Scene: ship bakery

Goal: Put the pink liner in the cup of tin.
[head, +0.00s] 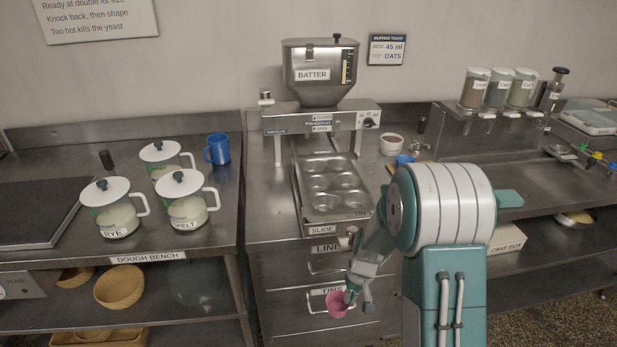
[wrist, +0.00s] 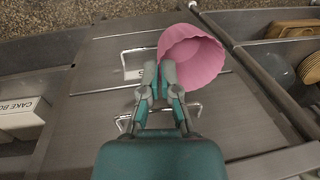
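The pink liner (wrist: 192,58) is a fluted paper cup, held at the tips of my gripper (wrist: 165,75), with the fingers closed on its near side. In the head view the liner (head: 338,304) hangs in front of the drawer labelled TINS, below the counter top, and my gripper (head: 352,296) is at its right. The muffin tin (head: 334,211) lies on the slide under the batter hopper. Its several round cups look empty, and part of its right side is close behind my arm.
The batter hopper (head: 320,75) stands over the back of the tin on a metal frame. White lidded jugs (head: 186,203) and a blue mug (head: 218,149) stand on the dough bench at left. A white bowl (head: 391,145) is behind my arm. Drawer handles stick out near my gripper.

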